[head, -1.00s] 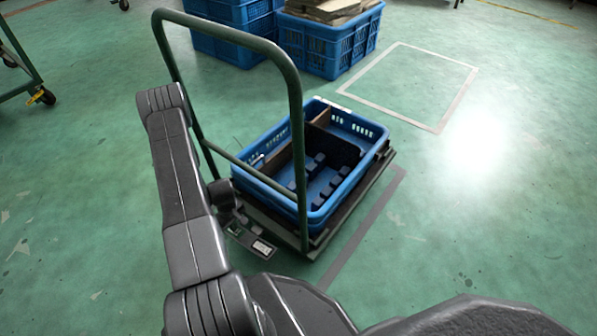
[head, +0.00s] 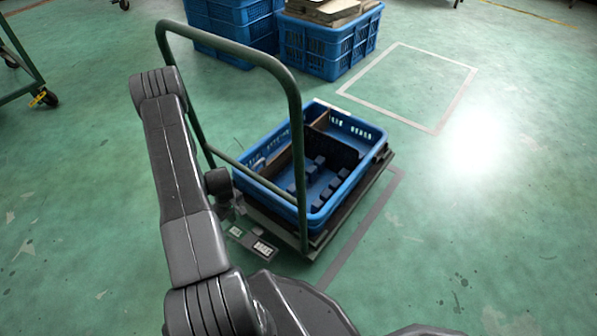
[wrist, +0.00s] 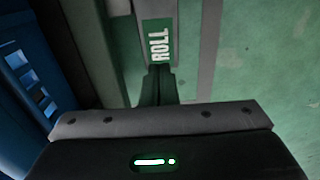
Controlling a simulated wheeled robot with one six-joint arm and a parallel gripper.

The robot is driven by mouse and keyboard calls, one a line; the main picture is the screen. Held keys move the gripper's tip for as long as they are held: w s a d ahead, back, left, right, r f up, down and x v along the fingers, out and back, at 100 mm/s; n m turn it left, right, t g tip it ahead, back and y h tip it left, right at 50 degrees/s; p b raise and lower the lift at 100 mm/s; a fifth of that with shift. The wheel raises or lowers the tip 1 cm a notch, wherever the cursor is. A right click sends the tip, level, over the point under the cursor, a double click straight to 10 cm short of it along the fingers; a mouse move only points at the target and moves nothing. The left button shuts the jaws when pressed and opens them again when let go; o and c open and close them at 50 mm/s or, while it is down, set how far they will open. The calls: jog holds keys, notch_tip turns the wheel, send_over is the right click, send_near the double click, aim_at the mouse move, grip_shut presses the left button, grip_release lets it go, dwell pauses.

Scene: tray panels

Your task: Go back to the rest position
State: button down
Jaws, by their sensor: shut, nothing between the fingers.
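My gripper (head: 236,211) is at the near left side of the cart, below my wrist and just left of the green handle, partly hard to make out against the cart's dark edge. In the wrist view its fingers (wrist: 160,80) are together with nothing between them, in front of a green strip with a white "ROLL" label (wrist: 160,45). The blue crate (head: 273,190) sits on the cart to the right of my gripper, apart from it. Dark dividers and blocks (head: 335,155) are in the crate. The crate's side also shows at the left of the wrist view (wrist: 25,75).
The cart's green tube handle (head: 298,150) rises between my arm and the crate. Blue crates (head: 325,50) stand behind, one filled with flat brown pieces. A green frame on a caster (head: 22,65) is at far left. The floor at right is clear, with a taped rectangle (head: 440,125).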

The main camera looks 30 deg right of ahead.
aim_at(236, 232)
dwell(0.3)
notch_tip(236, 232, down, 7)
jog(key=b, duration=0.3)
jog(key=shift+r, duration=0.1)
jog(key=shift+s+a, duration=0.1)
jog(key=shift+s, duration=0.05)
